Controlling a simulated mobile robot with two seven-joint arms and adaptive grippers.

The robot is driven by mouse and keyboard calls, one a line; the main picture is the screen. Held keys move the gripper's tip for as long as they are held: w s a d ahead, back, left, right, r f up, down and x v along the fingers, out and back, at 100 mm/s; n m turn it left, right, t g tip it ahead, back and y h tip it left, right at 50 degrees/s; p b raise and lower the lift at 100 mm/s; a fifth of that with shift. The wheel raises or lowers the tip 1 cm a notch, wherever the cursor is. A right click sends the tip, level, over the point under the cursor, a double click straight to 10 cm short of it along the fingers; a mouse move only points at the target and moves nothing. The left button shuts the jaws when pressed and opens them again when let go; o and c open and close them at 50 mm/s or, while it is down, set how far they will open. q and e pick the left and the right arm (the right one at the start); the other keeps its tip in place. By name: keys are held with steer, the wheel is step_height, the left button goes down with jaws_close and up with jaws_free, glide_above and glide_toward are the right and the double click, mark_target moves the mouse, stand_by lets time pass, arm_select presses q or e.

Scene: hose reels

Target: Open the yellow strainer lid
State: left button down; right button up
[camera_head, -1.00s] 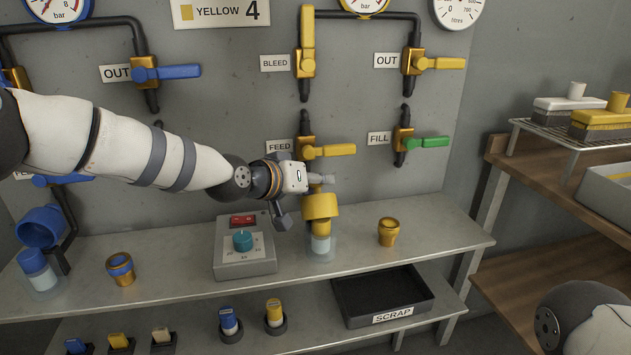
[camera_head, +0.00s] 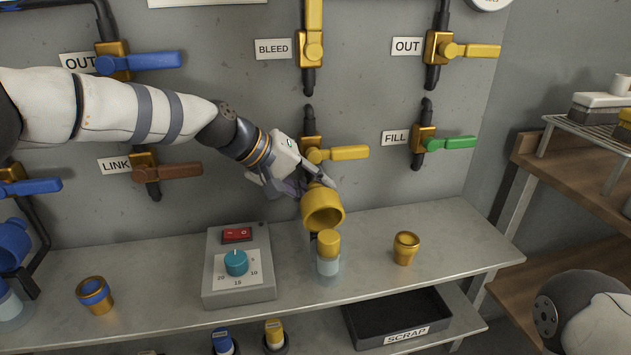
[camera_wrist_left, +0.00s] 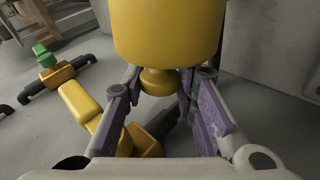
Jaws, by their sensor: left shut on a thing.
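The yellow strainer lid (camera_head: 322,210) is tilted up at the back. Its hollow open side faces the front. Below and in front of it stands a yellow-topped cartridge (camera_head: 329,243) in a clear bowl (camera_head: 328,268) on the bench. My left gripper (camera_head: 312,178) is behind and above the lid, shut on its knob. In the left wrist view the lid (camera_wrist_left: 168,35) fills the top, and its knob (camera_wrist_left: 158,82) sits between the two fingers (camera_wrist_left: 158,98). My right gripper is out of view.
The feed valve's yellow handle (camera_head: 345,153) is close to my left gripper. A grey box with a teal dial (camera_head: 236,263) stands left of the strainer, and a brass cup (camera_head: 405,248) stands to the right. The scrap tray (camera_head: 398,318) is on the shelf below.

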arm_select(q)
steer(key=shift+w+f, duration=0.1)
steer(key=shift+f, duration=0.05)
stand_by(0.4)
steer(key=c, duration=1.3)
jaws_free()
steer(key=v, duration=1.2)
steer(key=shift+w, duration=0.15)
steer(key=shift+a, duration=0.15)
